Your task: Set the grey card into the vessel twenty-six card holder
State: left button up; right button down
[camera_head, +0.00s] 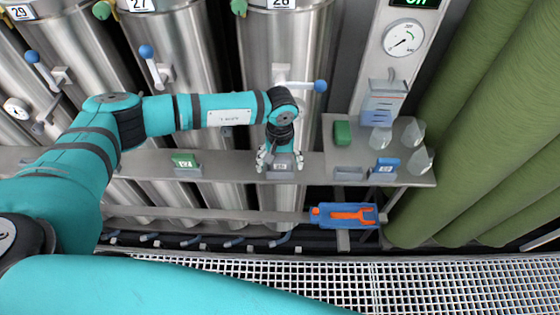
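My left gripper (281,159) points down at the rail below vessel twenty-six (284,55). Its two fingertips stand on either side of a small grey card (283,160) and appear shut on it. The card is at the grey card holder (283,176) on the rail, directly below the gripper. The gripper partly covers it, and I cannot tell whether it is seated in the holder or just above it. My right gripper is not in view.
A green card stands in a holder (187,170) to the left. The side shelf (350,153) at right bears a green block (342,133), clear pointed pieces (413,132), a blue card (385,165) and a card rack (383,102). A blue tray with an orange tool (347,215) is below.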

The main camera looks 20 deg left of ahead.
pick_arm(q)
jog(key=shift+r, duration=0.1)
notch_tip(320, 180, up, 7)
jog(key=shift+r, duration=0.2)
dwell(0.4)
dwell(0.4)
